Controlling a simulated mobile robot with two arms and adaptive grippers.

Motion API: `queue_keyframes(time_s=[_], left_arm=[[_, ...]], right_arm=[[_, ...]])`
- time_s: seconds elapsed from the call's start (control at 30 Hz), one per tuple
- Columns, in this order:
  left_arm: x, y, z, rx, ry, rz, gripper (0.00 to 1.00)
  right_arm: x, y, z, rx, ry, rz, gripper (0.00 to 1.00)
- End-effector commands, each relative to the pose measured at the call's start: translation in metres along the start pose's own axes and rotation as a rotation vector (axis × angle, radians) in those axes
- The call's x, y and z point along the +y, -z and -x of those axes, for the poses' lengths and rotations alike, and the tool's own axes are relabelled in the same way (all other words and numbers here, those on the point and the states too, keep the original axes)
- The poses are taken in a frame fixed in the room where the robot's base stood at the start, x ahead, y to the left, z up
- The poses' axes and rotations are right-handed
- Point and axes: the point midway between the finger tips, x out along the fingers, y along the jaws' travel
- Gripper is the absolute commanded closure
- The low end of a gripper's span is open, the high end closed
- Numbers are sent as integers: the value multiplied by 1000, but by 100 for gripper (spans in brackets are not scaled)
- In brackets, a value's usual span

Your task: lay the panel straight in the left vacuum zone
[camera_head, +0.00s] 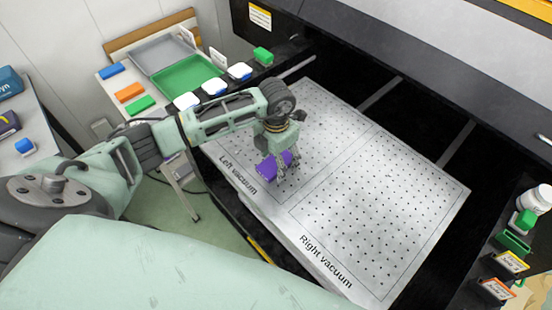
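A small purple panel (266,169) is at the left vacuum zone (318,112) of the flat, perforated bed, near its front edge and the "Left vacuum" label. My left arm reaches in from the left, and my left gripper (287,171) points down at the panel. Its fingers overlap the panel's right part and hide some of it. I cannot tell whether they are closed on it, or whether the panel rests on the bed or is just above it. My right gripper is not in view.
The right vacuum zone (385,215) is bare. Behind my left arm, a side table holds a grey tray (161,54), a green tray (188,77) and small coloured blocks. A white bottle (535,198) and small boxes stand on the machine's right edge. Dark gaps border the bed.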

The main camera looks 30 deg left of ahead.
Motion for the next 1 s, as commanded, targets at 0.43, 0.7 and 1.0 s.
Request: queue_keyframes(time_s=[0.43,0.7,1.0], left_arm=[[1,-2,39,-7,-2,-1,35],[1,-1,96,-5,-2,0,35],[0,0,122,0,-1,0,35]], right_arm=[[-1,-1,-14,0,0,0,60],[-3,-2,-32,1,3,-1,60],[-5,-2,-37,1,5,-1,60]])
